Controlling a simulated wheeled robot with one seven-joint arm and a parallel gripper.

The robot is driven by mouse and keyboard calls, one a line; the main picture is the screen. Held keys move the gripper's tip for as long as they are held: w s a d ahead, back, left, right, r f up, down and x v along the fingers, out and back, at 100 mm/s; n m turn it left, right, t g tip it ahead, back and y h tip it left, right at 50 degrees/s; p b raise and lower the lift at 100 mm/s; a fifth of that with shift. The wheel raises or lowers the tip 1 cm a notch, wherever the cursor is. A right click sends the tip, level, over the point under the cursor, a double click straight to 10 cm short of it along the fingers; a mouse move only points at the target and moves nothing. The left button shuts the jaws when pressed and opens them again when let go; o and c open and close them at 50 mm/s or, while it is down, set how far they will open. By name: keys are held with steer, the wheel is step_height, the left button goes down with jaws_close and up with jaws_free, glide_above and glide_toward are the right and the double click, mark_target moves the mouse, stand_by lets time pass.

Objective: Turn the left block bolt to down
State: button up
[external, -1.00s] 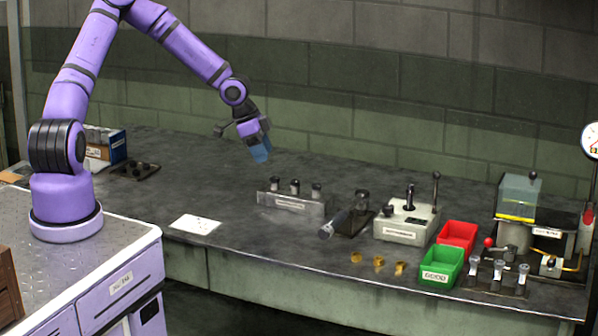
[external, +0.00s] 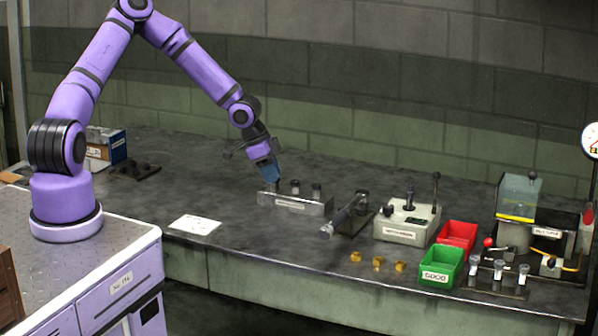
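A grey metal block (external: 310,208) with a pale label stands on the bench, with bolts upright in a row along it. The left block bolt (external: 276,187) is partly hidden by my gripper. The middle bolt (external: 295,187) and right bolt (external: 317,191) stand upright in view. My gripper (external: 271,177) points down with its blue fingers at the top of the left bolt. Whether the fingers touch or grip the bolt cannot be told at this size.
Right of the block lie a dark plate with a grey cylindrical tool (external: 346,216) and a grey labelled box (external: 406,225) with posts. Red (external: 458,235) and green (external: 441,266) bins stand further right. A white card (external: 195,225) lies front left. Bench left of the block is mostly clear.

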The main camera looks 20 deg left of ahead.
steer(key=shift+w+m, duration=0.1)
steer(key=shift+m, duration=0.2)
steer(key=shift+c, duration=0.3)
steer(key=m+g, duration=0.1)
steer(key=m, duration=0.2)
steer(key=shift+w+m+g, duration=0.2)
steer(key=shift+m+g, duration=0.2)
steer(key=m+g, duration=0.1)
steer(key=m, duration=0.3)
steer(key=shift+w+m+g, duration=0.15)
steer(key=shift+m+g, duration=0.25)
steer(key=o, duration=0.9)
steer(key=shift+r, duration=0.1)
steer(key=v, duration=1)
steer(key=shift+r, duration=0.35)
